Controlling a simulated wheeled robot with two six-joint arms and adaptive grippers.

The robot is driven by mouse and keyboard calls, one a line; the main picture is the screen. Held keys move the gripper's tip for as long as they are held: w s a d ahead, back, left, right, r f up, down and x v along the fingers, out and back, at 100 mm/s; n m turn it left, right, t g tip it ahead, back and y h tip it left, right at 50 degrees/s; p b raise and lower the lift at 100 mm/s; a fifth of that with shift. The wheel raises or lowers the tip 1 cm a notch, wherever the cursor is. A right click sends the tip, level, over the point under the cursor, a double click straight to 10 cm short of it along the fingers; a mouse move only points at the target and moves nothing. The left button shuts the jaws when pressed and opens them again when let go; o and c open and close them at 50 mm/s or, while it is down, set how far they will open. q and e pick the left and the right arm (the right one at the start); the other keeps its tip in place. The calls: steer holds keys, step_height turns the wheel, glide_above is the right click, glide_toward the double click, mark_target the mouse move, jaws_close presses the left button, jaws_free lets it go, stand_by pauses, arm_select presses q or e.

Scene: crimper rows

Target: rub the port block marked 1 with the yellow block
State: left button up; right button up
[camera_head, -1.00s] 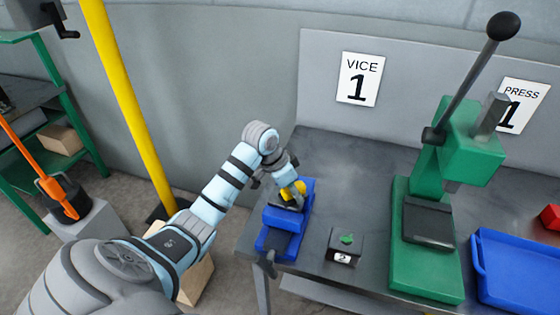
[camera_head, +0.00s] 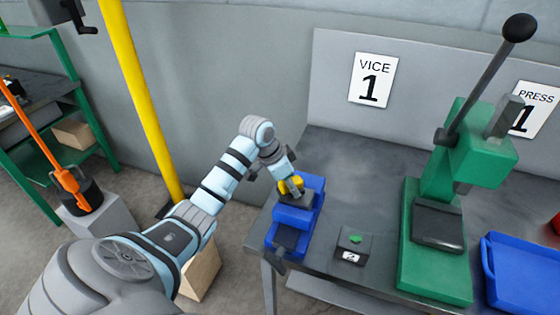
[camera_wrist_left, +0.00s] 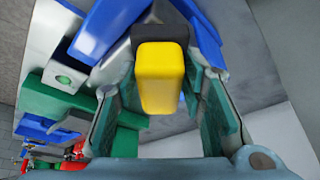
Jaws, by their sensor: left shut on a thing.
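The yellow block (camera_head: 291,185) is held by my left gripper (camera_head: 290,180) just over the blue vice (camera_head: 296,216) at the bench's left edge. In the left wrist view the yellow block (camera_wrist_left: 160,75) sits between the fingers, with a dark piece (camera_wrist_left: 160,34) at its far end. I cannot tell whether that piece is a port block or whether they touch. A dark block (camera_head: 354,246) with a green top stands right of the vice; its small label seems to read 2. No mark 1 shows on any port block. My right gripper is out of view.
A green press (camera_head: 440,230) with a long lever stands on the bench (camera_head: 390,165) to the right, beside a blue tray (camera_head: 490,280). Signs for vice 1 (camera_head: 373,80) and press 1 (camera_head: 535,108) are behind. A yellow post (camera_head: 140,100) stands left of my arm.

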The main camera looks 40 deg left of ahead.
arm_select(q)
step_height(320, 180, up, 3)
steer(key=shift+f, duration=0.15)
steer(key=shift+a+r, duration=0.15)
steer(key=shift+r, duration=2.7)
steer(key=shift+f, duration=0.1)
